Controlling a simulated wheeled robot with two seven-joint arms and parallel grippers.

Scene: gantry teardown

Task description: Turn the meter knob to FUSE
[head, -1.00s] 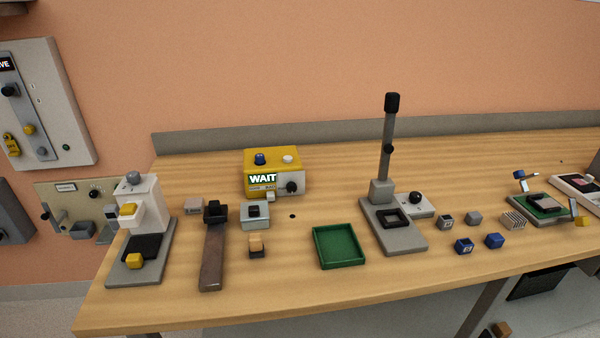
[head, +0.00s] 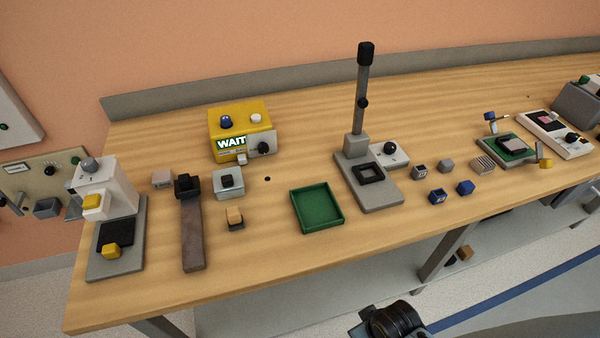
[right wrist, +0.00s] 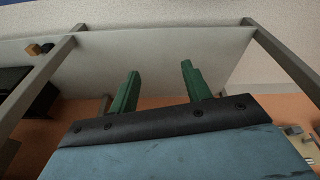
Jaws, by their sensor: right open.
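A white device with a dark screen (head: 541,122) and a black knob (head: 572,138) lies at the right end of the bench; it looks like the meter. Its markings are too small to read, so I cannot tell where the knob points. My right gripper (right wrist: 160,72) is open and empty in the right wrist view, with green fingers apart. It touches neither device. My left gripper is not in view.
A green board (head: 498,150) sits left of the white device, and a grey box (head: 578,104) stands behind it. Several small blocks, a tall post press (head: 361,95) and a green tray (head: 331,222) occupy the bench middle.

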